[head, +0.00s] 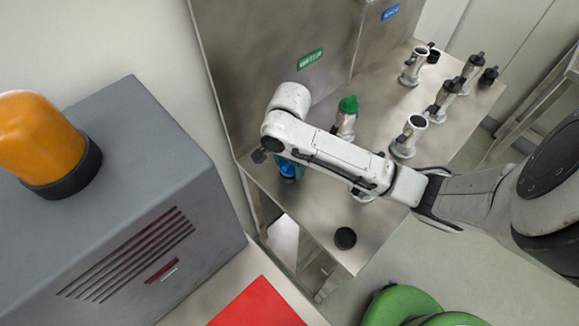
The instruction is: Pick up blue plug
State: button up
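The blue plug (287,169) shows in the head view near the left edge of the steel table, beneath the end of my arm. Only part of it is visible, and my wrist covers the rest. My gripper (276,157) is at or just above the blue plug, pointing down. Its fingers are mostly hidden, so I cannot tell whether they are open, shut or touching the plug.
A green plug (348,105) sits on a pipe stub behind my arm. Open pipe stubs (408,137) and several black plugs (488,76) stand farther right. A black disc (345,238) lies near the front edge. A grey box (130,190) with an orange lamp (38,140) is left.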

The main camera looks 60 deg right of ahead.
jog(key=c, duration=0.7)
jog(key=shift+o, duration=0.2)
